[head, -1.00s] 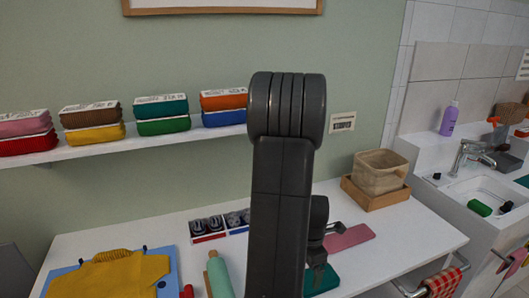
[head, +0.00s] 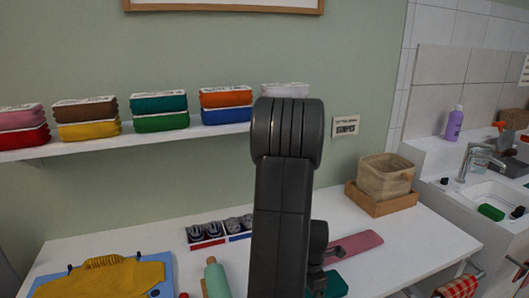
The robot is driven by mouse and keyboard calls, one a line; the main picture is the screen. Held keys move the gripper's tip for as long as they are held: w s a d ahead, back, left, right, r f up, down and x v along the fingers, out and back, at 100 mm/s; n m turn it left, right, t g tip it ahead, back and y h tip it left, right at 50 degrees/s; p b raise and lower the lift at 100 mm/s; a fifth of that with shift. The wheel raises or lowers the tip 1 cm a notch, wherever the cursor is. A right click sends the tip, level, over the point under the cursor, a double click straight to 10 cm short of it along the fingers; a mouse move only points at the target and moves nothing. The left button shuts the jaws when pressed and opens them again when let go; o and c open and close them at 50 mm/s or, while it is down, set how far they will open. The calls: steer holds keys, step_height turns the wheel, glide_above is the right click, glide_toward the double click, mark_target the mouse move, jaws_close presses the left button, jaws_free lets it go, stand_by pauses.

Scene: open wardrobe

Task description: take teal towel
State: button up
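A flat teal cloth (head: 336,285) lies on the white table at the bottom of the head view, partly hidden by my arm. A folded teal bundle (head: 158,102) also sits on the wall shelf, on top of a green one (head: 161,123). My gripper (head: 317,291) points down at the flat teal cloth, near the picture's bottom edge. Its fingertips are too small and dark to tell whether they are open or shut, or touching the cloth.
The white table (head: 400,250) also holds a pink cloth (head: 354,246), a teal bottle-like roll (head: 217,280), a yellow garment on a blue board (head: 105,280) and a basket in a wooden tray (head: 385,177). Other folded bundles line the shelf (head: 100,141). A sink (head: 490,195) stands at right.

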steer(key=shift+f+b, duration=0.45)
steer(key=shift+f, duration=0.05)
steer(key=shift+r, duration=0.1)
steer(key=c, duration=0.7)
steer(key=shift+o, duration=0.2)
steer(key=shift+o, duration=0.6)
steer(key=shift+c, duration=0.6)
steer(key=shift+r+p, duration=2.5)
steer(key=shift+r, duration=1)
